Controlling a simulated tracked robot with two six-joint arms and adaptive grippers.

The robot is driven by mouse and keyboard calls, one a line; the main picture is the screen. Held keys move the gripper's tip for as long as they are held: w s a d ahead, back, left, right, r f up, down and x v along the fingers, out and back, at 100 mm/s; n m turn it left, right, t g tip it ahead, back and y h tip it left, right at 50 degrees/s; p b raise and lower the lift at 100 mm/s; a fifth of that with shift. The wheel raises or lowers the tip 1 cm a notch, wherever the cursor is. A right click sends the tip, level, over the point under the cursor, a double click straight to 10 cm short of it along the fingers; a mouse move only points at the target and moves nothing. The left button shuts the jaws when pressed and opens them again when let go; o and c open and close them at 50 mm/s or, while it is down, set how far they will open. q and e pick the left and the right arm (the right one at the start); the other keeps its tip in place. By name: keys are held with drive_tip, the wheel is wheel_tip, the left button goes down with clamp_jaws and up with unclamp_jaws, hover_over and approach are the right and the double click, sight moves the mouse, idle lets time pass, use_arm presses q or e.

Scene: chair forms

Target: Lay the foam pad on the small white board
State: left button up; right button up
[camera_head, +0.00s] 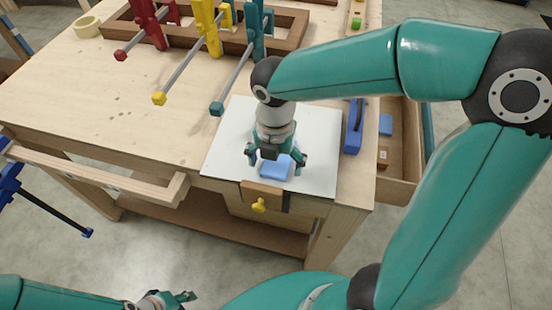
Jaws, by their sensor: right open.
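The small white board (222,150) lies flat on the workbench near its front right corner. The blue foam pad (277,172) shows over the front part of the board and seems to lie on it. My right gripper (276,164) points down right above the pad, with its fingers spread on either side. It is open, and its body hides the pad's back part. My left gripper (172,299) is low at the bottom edge, far from the board and pad. Its jaw state is unclear.
Red, yellow and teal clamps (207,28) stand in a wooden rack (285,38) at the back. A tape roll (87,27) lies at back left. A blue tool (353,130) lies right of the board. An open drawer (398,180) juts out at right. The bench's left half is clear.

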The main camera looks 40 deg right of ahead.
sight(275, 167)
wheel_tip(275, 167, up, 12)
idle(0.6)
